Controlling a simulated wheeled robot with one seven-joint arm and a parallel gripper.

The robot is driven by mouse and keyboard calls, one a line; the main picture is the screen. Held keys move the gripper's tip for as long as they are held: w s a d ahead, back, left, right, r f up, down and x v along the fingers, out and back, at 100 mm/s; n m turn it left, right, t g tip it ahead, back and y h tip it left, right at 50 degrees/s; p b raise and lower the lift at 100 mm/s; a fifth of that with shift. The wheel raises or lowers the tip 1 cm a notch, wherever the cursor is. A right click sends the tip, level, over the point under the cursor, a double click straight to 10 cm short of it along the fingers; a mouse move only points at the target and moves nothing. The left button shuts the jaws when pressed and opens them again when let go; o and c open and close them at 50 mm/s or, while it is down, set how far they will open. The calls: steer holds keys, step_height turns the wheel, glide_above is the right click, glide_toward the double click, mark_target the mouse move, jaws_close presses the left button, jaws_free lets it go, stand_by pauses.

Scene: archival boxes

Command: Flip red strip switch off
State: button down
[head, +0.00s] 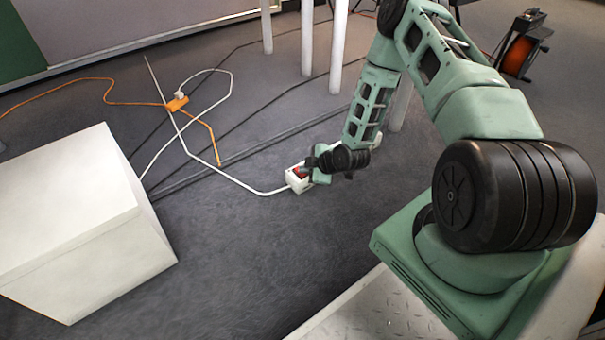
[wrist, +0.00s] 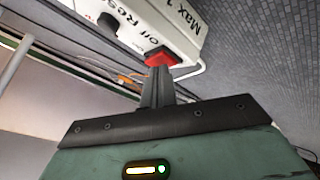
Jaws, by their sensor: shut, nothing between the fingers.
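The power strip (head: 297,180) is white and lies on the dark carpet, partly hidden by my gripper in the head view. In the wrist view the strip (wrist: 140,22) fills the top, with printed text reading "off", "Res" and "Max 1" and a round black button. Its red switch (wrist: 161,58) sits in a black frame; a bit of red also shows in the head view (head: 301,172). My gripper (wrist: 158,72) is shut with nothing between its fingers. Its fingertips are right at the red switch and appear to touch it. The switch's tilt is hard to tell.
A white cord (head: 235,180) runs left from the strip to an orange extension cord (head: 177,103). A large white box (head: 75,230) stands at the left. White table legs (head: 307,40) rise behind the strip. An orange cable reel (head: 517,55) is at the upper right.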

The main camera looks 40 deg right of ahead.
steer(key=shift+r+p, duration=0.7)
steer(key=shift+p, duration=0.05)
step_height(320, 180, up, 5)
steer(key=p, duration=0.4)
steer(key=shift+s, duration=0.1)
stand_by(0.6)
